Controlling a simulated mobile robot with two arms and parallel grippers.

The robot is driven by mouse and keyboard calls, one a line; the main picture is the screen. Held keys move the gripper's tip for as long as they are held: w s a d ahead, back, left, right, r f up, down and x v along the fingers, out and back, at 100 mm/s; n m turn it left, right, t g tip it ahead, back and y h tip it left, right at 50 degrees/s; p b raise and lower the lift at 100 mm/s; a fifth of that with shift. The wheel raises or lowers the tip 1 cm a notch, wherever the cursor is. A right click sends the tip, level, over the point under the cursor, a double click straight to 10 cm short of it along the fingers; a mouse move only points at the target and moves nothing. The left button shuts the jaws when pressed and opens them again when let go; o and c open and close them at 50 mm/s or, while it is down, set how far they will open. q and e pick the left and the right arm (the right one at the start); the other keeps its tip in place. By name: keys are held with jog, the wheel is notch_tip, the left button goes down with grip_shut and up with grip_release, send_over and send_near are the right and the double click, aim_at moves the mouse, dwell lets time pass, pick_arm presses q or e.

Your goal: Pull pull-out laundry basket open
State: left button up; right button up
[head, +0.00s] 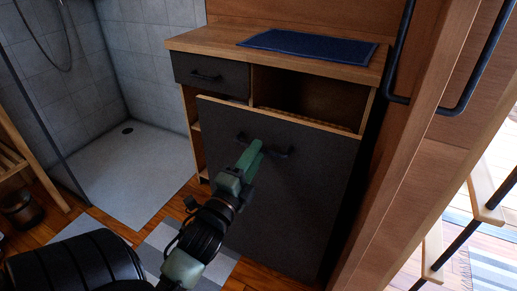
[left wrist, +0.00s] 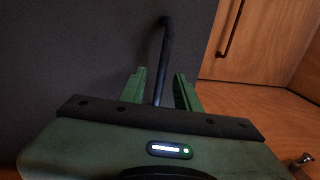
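The pull-out laundry basket has a dark grey front panel (head: 290,205) with a light wood top edge, in the wooden cabinet. The panel appears to stand out from the cabinet, leaning forward at the top. Its black bar handle (head: 277,152) is near the top of the panel; in the left wrist view the handle (left wrist: 163,45) runs down between the fingers. My left gripper (head: 254,151) is at the handle, its green fingers (left wrist: 160,88) on either side of the bar with visible gaps. My right gripper is not in view.
The cabinet top (head: 210,45) bears a folded blue towel (head: 308,46). A small dark drawer (head: 210,75) is at upper left. A wooden door frame (head: 410,150) with black handles stands close on the right. A shower floor (head: 130,165) and striped mat (head: 165,240) lie left.

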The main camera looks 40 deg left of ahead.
pick_arm(q)
jog(key=shift+v, duration=2.7)
